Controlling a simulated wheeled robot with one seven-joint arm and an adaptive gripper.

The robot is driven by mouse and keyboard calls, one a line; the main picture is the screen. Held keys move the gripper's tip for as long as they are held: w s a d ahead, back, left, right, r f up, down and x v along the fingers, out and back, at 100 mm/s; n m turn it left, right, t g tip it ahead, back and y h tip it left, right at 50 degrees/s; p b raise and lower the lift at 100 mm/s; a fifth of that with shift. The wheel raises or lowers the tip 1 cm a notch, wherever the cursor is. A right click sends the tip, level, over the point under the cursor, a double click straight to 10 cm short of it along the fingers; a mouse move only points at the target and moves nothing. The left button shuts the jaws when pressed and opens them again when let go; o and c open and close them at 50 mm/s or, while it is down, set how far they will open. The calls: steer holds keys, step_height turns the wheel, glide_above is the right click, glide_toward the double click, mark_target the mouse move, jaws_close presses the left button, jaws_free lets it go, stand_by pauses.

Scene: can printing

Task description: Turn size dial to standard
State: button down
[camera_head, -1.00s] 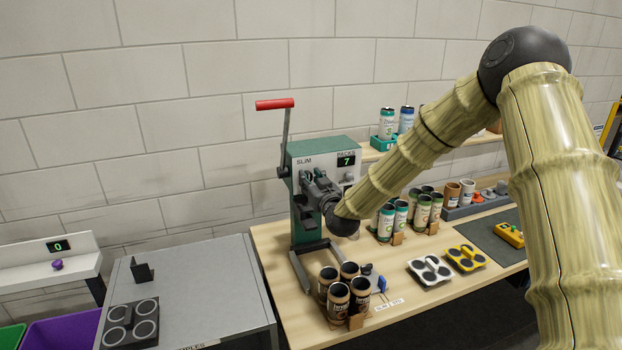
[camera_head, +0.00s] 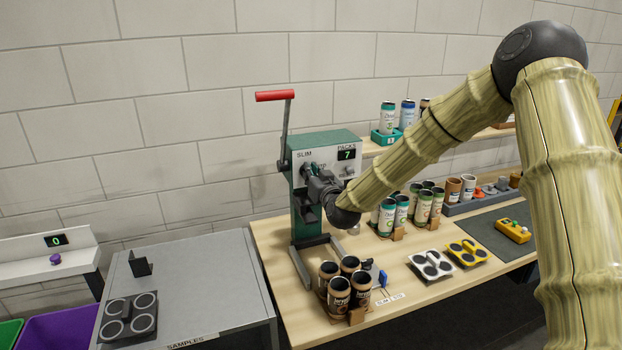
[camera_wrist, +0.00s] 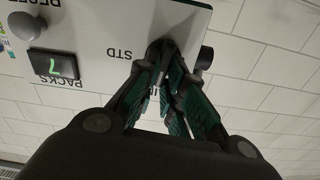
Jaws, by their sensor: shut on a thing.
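The green machine (camera_head: 330,141) stands at the back left of the wooden table, with a white front panel marked SLIM and a PACKS display (camera_head: 347,154) reading 7. My gripper (camera_head: 314,176) is at the left part of this panel, below the SLIM label. In the wrist view the panel (camera_wrist: 108,28) appears upside down, with an STD label beside the dark size dial (camera_wrist: 157,47). My gripper's fingers (camera_wrist: 160,65) close in around the dial and are shut on it. The fingers hide most of the dial, so I cannot tell where it points.
A red-handled lever (camera_head: 275,96) rises at the machine's left. Brown cans (camera_head: 339,292) stand on the table in front of it, and green-and-white cans (camera_head: 388,217) to the right. A grey samples table (camera_head: 210,290) is at the left.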

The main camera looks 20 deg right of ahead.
steer(key=m+b, duration=0.5)
steer(key=b, duration=0.1)
steer(key=f+m+b, duration=0.1)
steer(key=m+b, duration=0.5)
steer(key=b, duration=0.1)
steer(key=d+m+b, duration=0.1)
steer(key=m+b, duration=0.4)
steer(key=b, duration=0.2)
steer(key=shift+d+f, duration=0.1)
steer(key=shift+f, duration=0.15)
steer(key=shift+r+m+b, duration=0.1)
steer(key=shift+m+b, duration=0.3)
steer(key=shift+m, duration=0.1)
steer(key=c, duration=1.5)
jaws_free()
steer(key=shift+d, duration=0.1)
